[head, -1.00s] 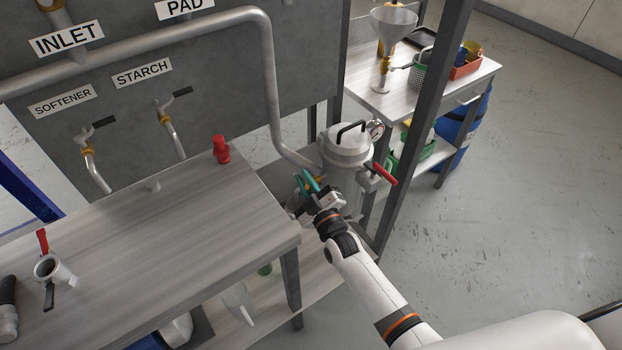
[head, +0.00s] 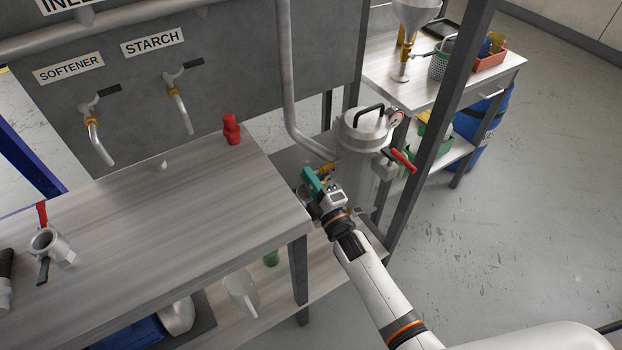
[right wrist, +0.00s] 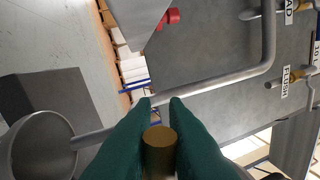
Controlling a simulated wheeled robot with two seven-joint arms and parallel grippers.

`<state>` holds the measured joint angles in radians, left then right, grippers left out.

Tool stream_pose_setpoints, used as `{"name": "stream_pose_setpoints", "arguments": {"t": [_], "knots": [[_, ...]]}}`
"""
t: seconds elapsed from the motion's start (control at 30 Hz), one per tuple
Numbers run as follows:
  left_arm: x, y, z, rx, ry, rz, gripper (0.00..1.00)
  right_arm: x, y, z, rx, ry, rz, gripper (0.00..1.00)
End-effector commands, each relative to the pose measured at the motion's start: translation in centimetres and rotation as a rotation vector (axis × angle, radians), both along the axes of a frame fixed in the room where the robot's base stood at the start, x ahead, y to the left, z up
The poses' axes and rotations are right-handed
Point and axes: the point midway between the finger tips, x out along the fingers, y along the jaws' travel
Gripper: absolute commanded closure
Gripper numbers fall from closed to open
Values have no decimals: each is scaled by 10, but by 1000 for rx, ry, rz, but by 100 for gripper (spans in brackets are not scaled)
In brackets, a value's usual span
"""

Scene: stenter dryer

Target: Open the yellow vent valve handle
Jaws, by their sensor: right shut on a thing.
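My right gripper (head: 312,180) has green fingers and is at the left side of the metal filter canister (head: 364,135), just past the bench's right end. In the right wrist view its fingers (right wrist: 158,140) are shut on a yellow-brown, round-ended piece, the yellow vent valve handle (right wrist: 159,152). In the head view the gripper largely hides this piece; a small yellow fitting (head: 327,167) shows just above the fingers against the canister. My left gripper is not in view.
A red-handled valve (head: 402,160) sits on the canister's right side, beside a dark frame post (head: 440,120). Open floor lies to the right.

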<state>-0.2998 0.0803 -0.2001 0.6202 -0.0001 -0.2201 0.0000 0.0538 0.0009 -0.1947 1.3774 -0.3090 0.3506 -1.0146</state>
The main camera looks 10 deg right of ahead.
Motion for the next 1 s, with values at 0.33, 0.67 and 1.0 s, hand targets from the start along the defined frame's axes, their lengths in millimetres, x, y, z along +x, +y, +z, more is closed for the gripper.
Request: {"name": "stream_pose_setpoints", "arguments": {"t": [0.33, 0.67, 1.0], "knots": [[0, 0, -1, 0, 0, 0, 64, -1, 0, -2, -11, 1, -1, 100], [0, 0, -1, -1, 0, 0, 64, 0, 0, -2, -10, 0, 0, 67], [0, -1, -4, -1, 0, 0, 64, -11, -4, -5, -9, -1, 0, 67]]}}
